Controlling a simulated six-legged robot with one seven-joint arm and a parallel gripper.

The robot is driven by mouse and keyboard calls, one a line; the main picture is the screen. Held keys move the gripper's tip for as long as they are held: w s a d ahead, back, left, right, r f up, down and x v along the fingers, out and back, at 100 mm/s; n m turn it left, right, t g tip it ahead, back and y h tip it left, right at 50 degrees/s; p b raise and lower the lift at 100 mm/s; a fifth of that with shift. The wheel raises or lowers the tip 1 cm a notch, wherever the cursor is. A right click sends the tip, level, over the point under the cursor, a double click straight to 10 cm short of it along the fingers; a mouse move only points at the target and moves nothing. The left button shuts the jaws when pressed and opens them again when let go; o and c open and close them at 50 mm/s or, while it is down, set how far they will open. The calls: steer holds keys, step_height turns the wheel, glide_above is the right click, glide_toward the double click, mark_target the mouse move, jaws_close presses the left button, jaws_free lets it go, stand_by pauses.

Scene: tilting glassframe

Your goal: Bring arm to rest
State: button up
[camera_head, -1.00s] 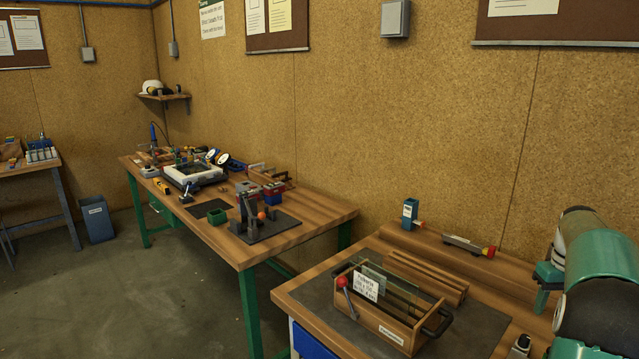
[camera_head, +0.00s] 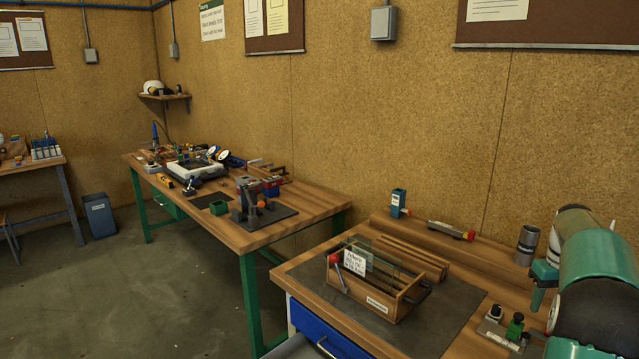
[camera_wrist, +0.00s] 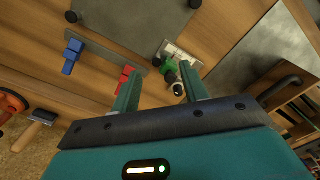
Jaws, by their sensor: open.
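Beyond the fingertips lies a wooden bench top (camera_wrist: 115,45). A small plate with a green knob and a dark knob (camera_wrist: 175,72) is near the right finger in the picture; I cannot tell the distance.
A wooden tilting frame box (camera_head: 378,302) with glass panes sits on a dark mat (camera_head: 450,310). A metal cylinder (camera_head: 527,245) stands close to my arm.

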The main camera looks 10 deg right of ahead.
steer(key=s+a+r+t, duration=0.15)
steer(key=a+r, duration=0.25)
steer(key=a, duration=0.4)
steer(key=s+a+r, duration=0.2)
steer(key=a+r, duration=0.1)
steer(key=a, duration=0.5)
steer(key=s+a+r+t, duration=0.1)
steer(key=a+r, duration=0.3)
steer(key=a, duration=0.5)
steer(key=s+a+f+n+t, duration=0.1)
steer(key=s+a+f+t, duration=0.2)
steer(key=s+a, duration=1.5)
step_height(320, 180, down, 2)
